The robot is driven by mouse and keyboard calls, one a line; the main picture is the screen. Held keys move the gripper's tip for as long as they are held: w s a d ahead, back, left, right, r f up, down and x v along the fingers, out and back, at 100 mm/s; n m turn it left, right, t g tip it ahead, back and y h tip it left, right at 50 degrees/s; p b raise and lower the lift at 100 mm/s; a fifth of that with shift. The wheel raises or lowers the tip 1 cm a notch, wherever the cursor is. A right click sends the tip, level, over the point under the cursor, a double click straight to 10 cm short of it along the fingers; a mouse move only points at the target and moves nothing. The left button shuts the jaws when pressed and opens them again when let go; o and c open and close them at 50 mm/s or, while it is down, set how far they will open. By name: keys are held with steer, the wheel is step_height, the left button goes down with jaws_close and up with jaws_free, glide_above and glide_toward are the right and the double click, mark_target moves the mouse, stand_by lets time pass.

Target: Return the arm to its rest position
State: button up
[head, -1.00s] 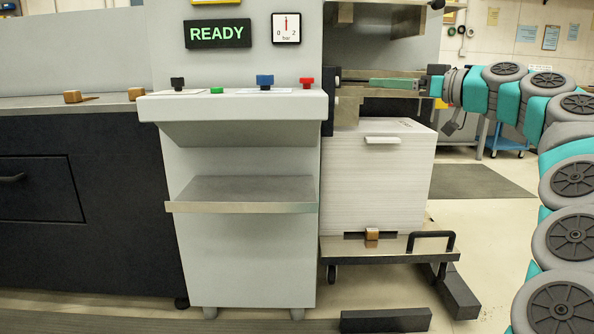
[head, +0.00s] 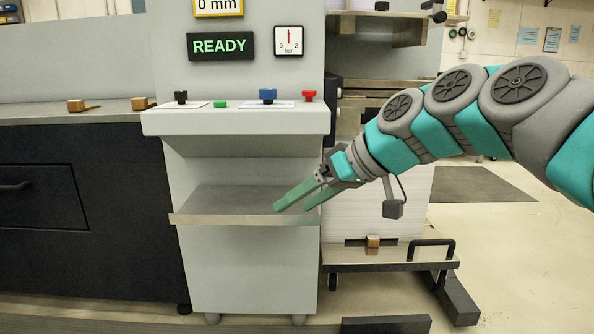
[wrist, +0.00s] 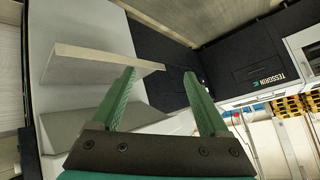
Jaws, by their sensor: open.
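My gripper (head: 300,201) has two green fingers, spread apart with nothing between them. In the head view it points down and left, in front of the right end of the grey machine's lower shelf (head: 240,219). My teal and grey arm reaches in from the right edge. In the wrist view the open fingers (wrist: 160,88) show with an empty gap. The pale shelf edge (wrist: 105,60) lies beyond the left finger; I cannot tell whether they touch.
The control ledge (head: 235,121) with several knobs is above and left of my gripper. A pallet cart (head: 390,257) with a pale paper stack (head: 418,205) stands behind my arm. A dark cabinet (head: 90,220) is at left. Floor at the right is open.

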steer(key=s+d+f+m+g+h+p, duration=0.1)
steer(key=s+d+f+m+g+h, duration=0.1)
steer(key=s+f, duration=0.5)
steer(key=s+d+f+m+g+h+p, duration=0.1)
steer(key=s+d+f+m+g+h, duration=0.1)
steer(key=s+d+f, duration=0.5)
steer(key=s+d+f+m+g+h+p, duration=0.1)
steer(key=s+d+f+m+g+h, duration=0.1)
steer(key=s+f, duration=0.7)
steer(key=s+d+m+h, duration=0.1)
steer(key=s+d+h, duration=0.1)
steer(key=s, duration=0.4)
steer(key=shift+d+f+m+h, duration=0.3)
steer(key=shift+d+h, duration=0.1)
steer(key=shift+d, duration=0.2)
steer(key=shift+s, duration=0.1)
